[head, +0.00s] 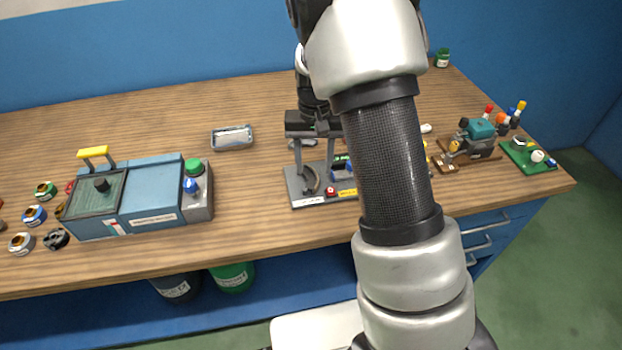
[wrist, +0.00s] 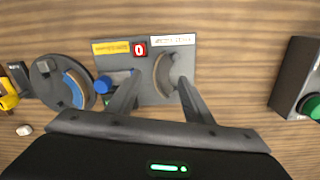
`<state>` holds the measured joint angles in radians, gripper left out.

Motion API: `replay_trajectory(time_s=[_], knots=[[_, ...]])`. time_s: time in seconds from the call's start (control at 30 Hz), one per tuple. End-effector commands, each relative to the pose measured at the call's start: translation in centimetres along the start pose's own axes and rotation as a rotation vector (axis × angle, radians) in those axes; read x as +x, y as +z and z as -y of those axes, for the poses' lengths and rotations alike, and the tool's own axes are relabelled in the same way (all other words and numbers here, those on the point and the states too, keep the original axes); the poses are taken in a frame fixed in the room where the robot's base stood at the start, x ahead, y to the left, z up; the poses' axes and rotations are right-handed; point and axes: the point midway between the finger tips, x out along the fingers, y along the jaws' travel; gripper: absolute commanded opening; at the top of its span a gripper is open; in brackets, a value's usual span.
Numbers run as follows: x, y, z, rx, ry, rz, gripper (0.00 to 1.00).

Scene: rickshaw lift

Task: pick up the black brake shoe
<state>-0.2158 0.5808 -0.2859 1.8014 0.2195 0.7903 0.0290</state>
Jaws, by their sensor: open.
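The black brake shoe (head: 311,181) is a dark curved piece on the grey plate (head: 297,192), near its left end in the head view. In the wrist view the shoe (wrist: 161,72) curves upright in the picture on the same plate (wrist: 188,57), next to a red block marked 0. My gripper (head: 314,168) is open above the plate. In the wrist view its fingertips (wrist: 158,78) lie on either side of the shoe, the right one very close to it. I cannot tell whether either finger touches it. Nothing is held.
A blue knob (wrist: 103,85) and a round grey part with a blue, tan-edged piece (wrist: 73,88) are left of the fingers in the wrist view. A blue machine (head: 150,195) stands left and a metal tray (head: 232,138) behind. My arm hides part of the plate.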

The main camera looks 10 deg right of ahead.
Motion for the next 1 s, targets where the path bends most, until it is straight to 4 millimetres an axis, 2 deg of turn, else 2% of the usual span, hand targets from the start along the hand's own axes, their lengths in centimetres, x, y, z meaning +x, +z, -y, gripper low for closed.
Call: replay_trajectory(time_s=[0.2, 0.3, 0.47, 0.53, 0.77, 1.0], knots=[[3.5, -0.1, 0.3, 0.000, 0.001, 0.003, 0.47], [4.1, -0.2, 0.3, 0.001, 0.000, 0.001, 0.47], [4.1, -0.2, 0.3, 0.001, 0.000, 0.000, 0.47], [4.1, -0.2, 0.3, 0.001, 0.000, 0.000, 0.40], [4.1, -0.2, 0.3, 0.000, 0.000, 0.000, 0.01], [4.0, -0.2, 0.3, 0.000, 0.000, -0.001, 0.00]])
